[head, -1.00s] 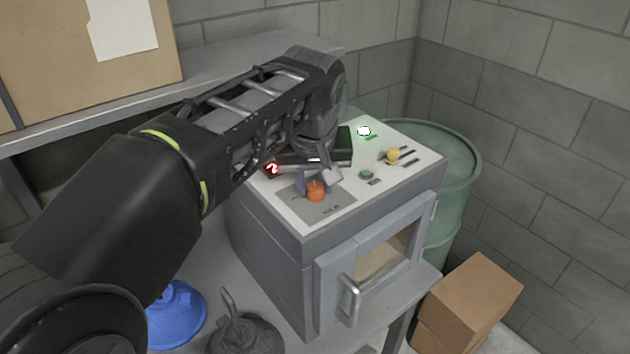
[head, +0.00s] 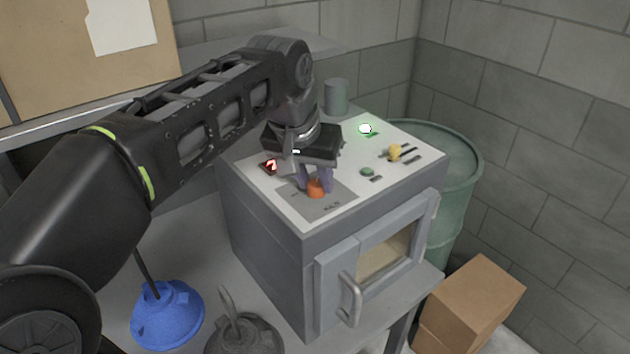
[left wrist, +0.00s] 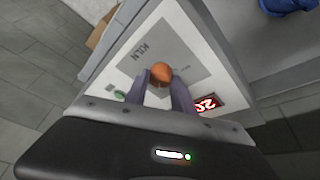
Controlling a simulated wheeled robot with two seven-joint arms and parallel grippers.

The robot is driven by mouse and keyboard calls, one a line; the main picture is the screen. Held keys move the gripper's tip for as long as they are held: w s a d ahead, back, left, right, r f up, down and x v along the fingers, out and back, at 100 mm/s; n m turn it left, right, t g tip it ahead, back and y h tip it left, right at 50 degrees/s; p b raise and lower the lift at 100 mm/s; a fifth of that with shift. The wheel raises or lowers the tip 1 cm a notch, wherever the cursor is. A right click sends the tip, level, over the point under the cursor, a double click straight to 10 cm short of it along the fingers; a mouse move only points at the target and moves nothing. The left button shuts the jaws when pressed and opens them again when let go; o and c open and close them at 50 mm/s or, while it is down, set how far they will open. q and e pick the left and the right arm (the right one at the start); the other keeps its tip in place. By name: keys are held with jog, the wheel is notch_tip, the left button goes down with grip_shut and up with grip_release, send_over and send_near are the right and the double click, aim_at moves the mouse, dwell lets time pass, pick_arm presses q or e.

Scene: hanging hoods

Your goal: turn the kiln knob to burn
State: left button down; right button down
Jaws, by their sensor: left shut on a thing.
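The orange kiln knob (head: 316,189) sits on a grey patch of the kiln's white top panel (head: 310,222). It also shows in the left wrist view (left wrist: 161,73), beside the word KILN. My left gripper (head: 316,182) points down from above, its two purple fingers shut on the knob, one on each side. The fingers hide part of the knob and of the markings around it, so I cannot tell which mark it points to. My right gripper is not in view.
The panel also carries a red lit display (head: 269,167), a yellow knob (head: 394,152), a green button (head: 367,172) and a lit green lamp (head: 365,128). A grey cylinder (head: 337,97) stands at the back. A blue funnel-like object (head: 168,316) lies left of the kiln.

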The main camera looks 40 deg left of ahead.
pick_arm(q)
jog(key=shift+m+h, duration=0.6)
jog(key=shift+m, duration=0.8)
jog(key=c, duration=1.1)
grip_release()
jog(key=shift+o, duration=0.2)
jog(key=shift+r+b, duration=0.15)
jog(key=shift+b, duration=0.15)
